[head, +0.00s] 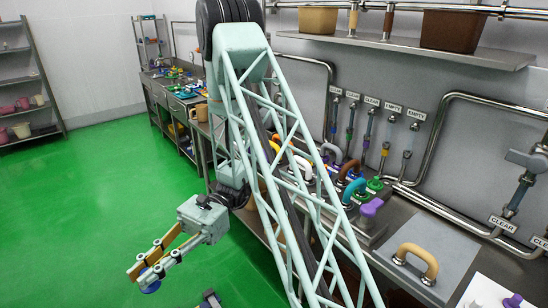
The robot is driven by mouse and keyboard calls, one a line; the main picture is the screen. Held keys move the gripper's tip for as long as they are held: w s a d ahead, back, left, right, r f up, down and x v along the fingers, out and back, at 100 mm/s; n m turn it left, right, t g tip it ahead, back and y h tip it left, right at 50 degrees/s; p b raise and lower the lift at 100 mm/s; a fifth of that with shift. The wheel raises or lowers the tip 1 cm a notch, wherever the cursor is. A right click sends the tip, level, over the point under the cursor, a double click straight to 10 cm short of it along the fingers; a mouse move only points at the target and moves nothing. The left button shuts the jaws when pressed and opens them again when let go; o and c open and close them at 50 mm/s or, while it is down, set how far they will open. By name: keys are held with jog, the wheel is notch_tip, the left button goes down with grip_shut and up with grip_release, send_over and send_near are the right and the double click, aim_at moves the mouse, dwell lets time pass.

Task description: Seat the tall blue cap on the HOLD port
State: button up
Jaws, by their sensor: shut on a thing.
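My gripper (144,274) hangs at the lower left in the head view, over the green floor and away from the counter. Its tan and brown fingers are shut on a small blue thing (152,287), which looks like the blue cap. Only part of it shows below and between the fingers, so its height and tilt are hard to tell. I cannot make out a HOLD label; the wall labels I can read say CLEAR or EMPTY.
A counter (462,245) runs along the right, with coloured handles and a purple cap (371,207) on it. A tan handle (415,262) sits on a grey lid. My lattice arm hides part of the counter. A shelf rack (38,75) stands far left; the green floor (85,210) is open.

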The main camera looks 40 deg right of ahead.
jog(key=s+d+f+n+g+h, duration=0.3)
jog(key=s+d+n+g, duration=0.15)
jog(key=s+d, duration=0.35)
jog(key=s+d+f+n+g+h, duration=0.25)
jog(key=d+h, duration=0.25)
jog(key=d, duration=0.5)
jog(key=s+d+f+n+g+h+b, duration=0.1)
jog(key=s+d+f+n+g+h, duration=0.2)
jog(key=d, duration=0.8)
jog(key=s+d+f+n+g+h, duration=0.15)
jog(key=d+n+h, duration=0.35)
jog(key=d, duration=0.5)
jog(key=w+d+n+t+h, duration=0.1)
jog(key=w+d+n+h, duration=0.3)
jog(key=d, duration=0.7)
jog(key=w+d+n+h, duration=0.1)
jog(key=w+d+h, duration=0.4)
jog(key=d, duration=0.5)
jog(key=w+d+r+n+t+h, duration=0.2)
jog(key=w+d+n+t+h, duration=0.1)
jog(key=w+d, duration=0.3)
jog(key=w+d+r+n+t+h+b, duration=0.1)
jog(key=w+d+r+n+t+h, duration=0.2)
jog(key=w+d, duration=0.4)
jog(key=d+t+h, duration=0.1)
jog(key=d, duration=0.3)
jog(key=shift+r+h, duration=0.25)
jog(key=shift+h, duration=0.05)
jog(key=shift+a+f, duration=0.1)
jog(key=shift+f, duration=0.15)
